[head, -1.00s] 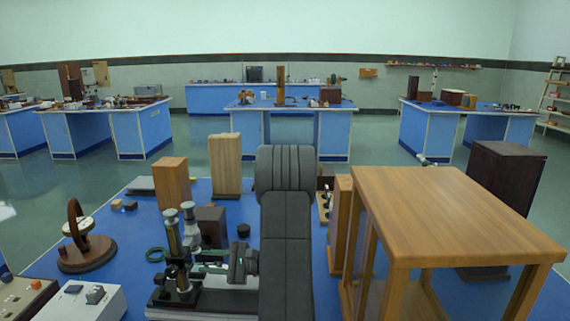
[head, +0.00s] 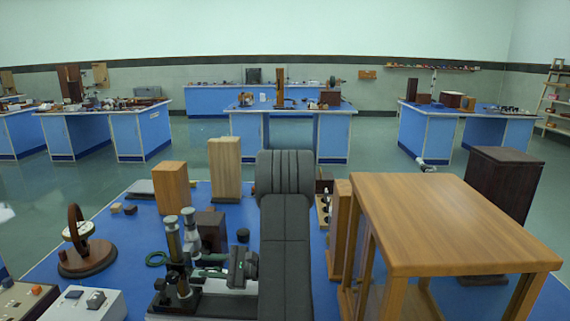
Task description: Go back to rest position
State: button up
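My dark grey arm rises through the middle of the head view, with its ribbed joint at the top. I cannot see anything held.
A wooden stand (head: 440,207) fills the right front of the blue bench. A dark cabinet (head: 503,185) stands behind it. Other benches (head: 290,118) stand beyond open floor.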

jog(key=shift+s+d+f+n+b, duration=0.15)
jog(key=shift+f+n+b, duration=0.2)
jog(key=shift+b, duration=0.45)
jog(key=shift+s+a+f+n+b, duration=0.15)
jog(key=shift+n+b, duration=0.3)
jog(key=shift+b, duration=0.35)
jog(key=d, duration=0.6)
jog(key=shift+d+r, duration=0.2)
jog(key=shift+d, duration=0.1)
jog(key=shift+s+d+r, duration=0.1)
jog(key=shift+d, duration=0.05)
jog(key=a, duration=0.7)
jog(key=shift+w+r+p, duration=0.2)
jog(key=shift+r+p, duration=0.1)
jog(key=shift+p, duration=0.6)
jog(key=p, duration=0.1)
jog(key=m+p, duration=0.1)
jog(key=shift+w+d+r+m+p, duration=0.1)
jog(key=shift+w+r+m+p, duration=0.1)
jog(key=shift+m+p, duration=0.1)
jog(key=shift+w+m+p, duration=0.15)
jog(key=shift+m+p, duration=0.45)
jog(key=shift+p, duration=0.5)
jog(key=shift+f, duration=0.2)
